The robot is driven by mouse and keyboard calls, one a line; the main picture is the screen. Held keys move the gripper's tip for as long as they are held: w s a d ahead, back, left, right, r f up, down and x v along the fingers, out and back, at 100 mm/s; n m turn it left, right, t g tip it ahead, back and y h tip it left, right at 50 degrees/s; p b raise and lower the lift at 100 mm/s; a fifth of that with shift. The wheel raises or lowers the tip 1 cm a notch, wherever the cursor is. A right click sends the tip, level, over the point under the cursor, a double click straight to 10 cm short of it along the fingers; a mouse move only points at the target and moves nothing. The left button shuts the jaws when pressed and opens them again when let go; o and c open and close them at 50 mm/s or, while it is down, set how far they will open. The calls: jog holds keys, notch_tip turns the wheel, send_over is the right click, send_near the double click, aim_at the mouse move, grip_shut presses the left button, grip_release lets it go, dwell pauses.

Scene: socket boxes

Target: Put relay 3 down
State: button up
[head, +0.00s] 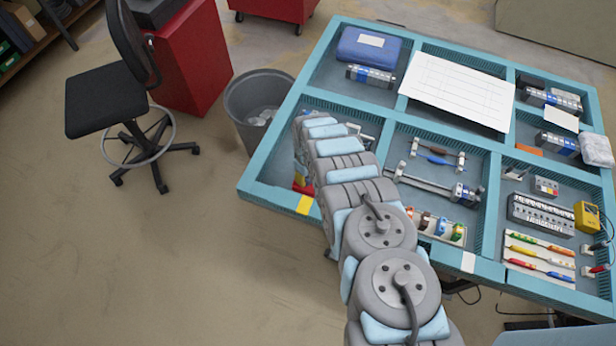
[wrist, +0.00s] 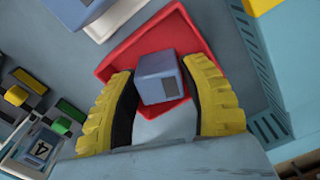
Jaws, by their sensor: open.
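A blue-grey block (wrist: 160,78) with a dark patch on one face, seemingly the relay, is in a red tray (wrist: 128,62) in the wrist view. No number on it is readable. My gripper (wrist: 160,92) has yellow fingers with black inner pads. It is open, with one finger on each side of the block and very little space beside it. I cannot tell whether the pads touch it. In the head view my arm hides the gripper and the block; a little red (head: 301,186) shows left of the arm.
A similar blue block (wrist: 82,10) lies on a white-edged tray nearby. Left of my gripper is a unit marked 4 (wrist: 38,148) and coloured parts (wrist: 60,126). The blue compartment wall (wrist: 262,75) is close on the right. The divided blue table (head: 270,165) holds many tools.

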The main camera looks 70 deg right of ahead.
notch_tip(320, 180, up, 12)
jog(key=b, duration=0.1)
jog(key=shift+f, duration=0.25)
dwell(0.8)
jog(key=shift+a, duration=0.1)
